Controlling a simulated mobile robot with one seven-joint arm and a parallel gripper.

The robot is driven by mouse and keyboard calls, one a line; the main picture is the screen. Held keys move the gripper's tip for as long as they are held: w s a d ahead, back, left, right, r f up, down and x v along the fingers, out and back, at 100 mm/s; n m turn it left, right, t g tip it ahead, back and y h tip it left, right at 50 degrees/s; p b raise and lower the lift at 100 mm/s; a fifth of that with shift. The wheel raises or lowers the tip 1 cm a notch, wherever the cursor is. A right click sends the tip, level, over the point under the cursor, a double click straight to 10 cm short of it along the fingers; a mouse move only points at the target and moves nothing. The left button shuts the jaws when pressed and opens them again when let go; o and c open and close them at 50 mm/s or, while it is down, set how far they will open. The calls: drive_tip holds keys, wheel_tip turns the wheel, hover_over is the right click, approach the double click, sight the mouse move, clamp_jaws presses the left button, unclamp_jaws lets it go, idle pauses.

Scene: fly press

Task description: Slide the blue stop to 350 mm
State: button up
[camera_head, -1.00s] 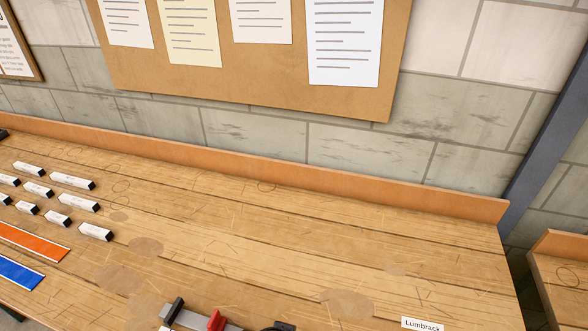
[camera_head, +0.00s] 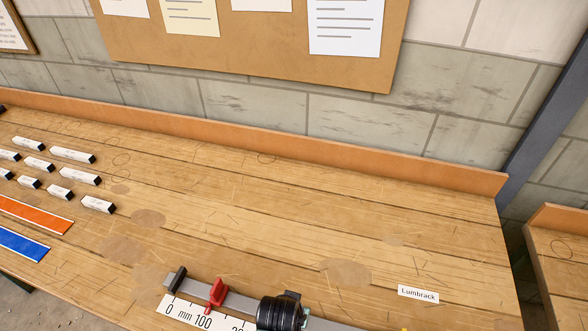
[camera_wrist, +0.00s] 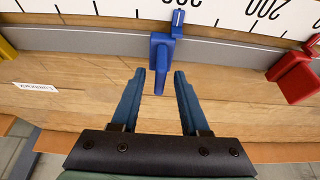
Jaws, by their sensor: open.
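The blue stop (camera_wrist: 163,50) sits on the grey rail (camera_wrist: 100,38) in the wrist view, with its pointer over the white scale (camera_wrist: 110,8). Its handle hangs toward my gripper (camera_wrist: 158,74). My gripper is open, one finger on each side of the handle's end, with gaps showing on both sides. The scale appears upside down here; a 200 mark lies to the right of the blue stop. The blue stop's exact reading is not clear. In the head view the rail (camera_head: 245,301) and scale (camera_head: 190,315) show partly; the blue stop is not visible there.
A red stop (camera_head: 216,293) stands near 100 on the rail and shows at right in the wrist view (camera_wrist: 293,77). A yellow piece (camera_wrist: 7,48) is at the left. A Lumbrack label (camera_head: 418,294) and several small white blocks (camera_head: 60,191) lie on the bench.

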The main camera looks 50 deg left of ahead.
drive_tip(key=shift+w+a+f, duration=0.1)
drive_tip(key=shift+f, duration=0.1)
clamp_jaws()
idle(1.4)
